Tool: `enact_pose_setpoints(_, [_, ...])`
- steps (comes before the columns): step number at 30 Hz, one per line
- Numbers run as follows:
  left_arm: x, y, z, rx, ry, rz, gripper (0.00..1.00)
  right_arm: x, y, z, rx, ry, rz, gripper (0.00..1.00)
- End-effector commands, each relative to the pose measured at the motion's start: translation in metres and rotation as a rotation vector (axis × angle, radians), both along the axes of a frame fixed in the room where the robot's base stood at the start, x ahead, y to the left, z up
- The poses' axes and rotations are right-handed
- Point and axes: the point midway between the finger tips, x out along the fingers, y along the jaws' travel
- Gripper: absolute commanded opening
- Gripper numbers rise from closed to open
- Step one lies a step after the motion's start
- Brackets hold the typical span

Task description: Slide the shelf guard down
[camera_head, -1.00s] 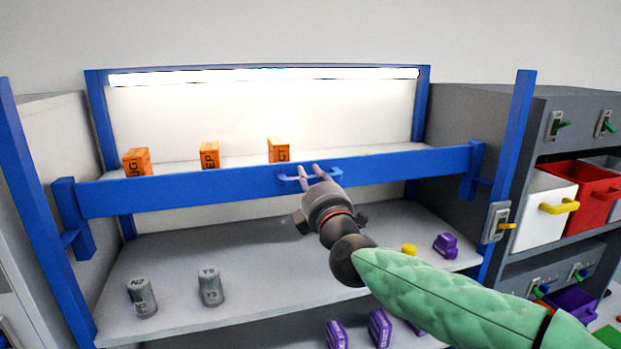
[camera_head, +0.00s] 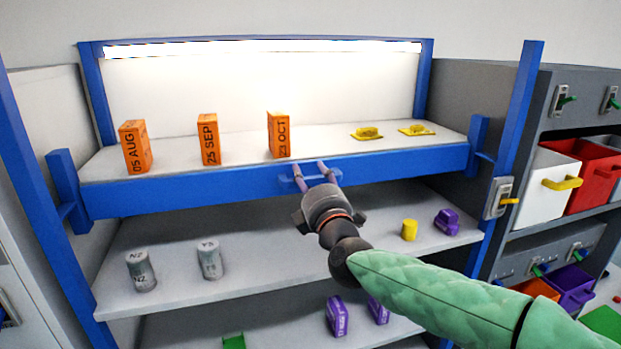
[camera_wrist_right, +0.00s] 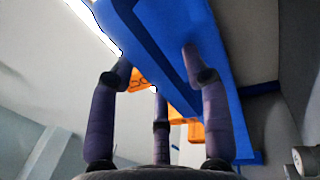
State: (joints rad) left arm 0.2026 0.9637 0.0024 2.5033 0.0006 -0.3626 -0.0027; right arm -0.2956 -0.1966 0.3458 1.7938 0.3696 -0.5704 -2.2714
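The shelf guard (camera_head: 190,191) is a long blue bar across the front of the upper shelf (camera_head: 190,167). It sits at about the shelf's front edge, below most of the standing boxes. Its small blue handle (camera_head: 287,183) is near the middle. My right gripper (camera_head: 309,167) is at this handle, its fingers spread apart and reaching up to it. In the right wrist view, the spread fingers (camera_wrist_right: 155,62) overlap the blue guard (camera_wrist_right: 165,35); contact is hard to judge. My left gripper is not in view.
Orange boxes (camera_head: 209,140) and yellow items (camera_head: 367,133) are on the upper shelf. Grey cans (camera_head: 140,271), a yellow cylinder (camera_head: 410,230) and a purple item (camera_head: 446,222) stand below. Blue posts (camera_head: 515,150) flank the rack; a switch (camera_head: 499,199) is on the right one.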

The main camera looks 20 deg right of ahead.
Motion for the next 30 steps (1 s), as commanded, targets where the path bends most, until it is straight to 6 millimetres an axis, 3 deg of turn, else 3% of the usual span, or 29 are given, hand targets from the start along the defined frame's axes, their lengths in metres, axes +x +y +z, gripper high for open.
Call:
enact_pose_setpoints(11, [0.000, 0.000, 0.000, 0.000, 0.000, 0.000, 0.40, -0.008, 0.000, -0.002, 0.000, 0.001, 0.001, 0.48])
enact_pose_setpoints(30, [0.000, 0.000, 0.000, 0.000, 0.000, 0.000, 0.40, -0.107, -0.003, -0.020, 0.000, 0.000, 0.001, 0.48])
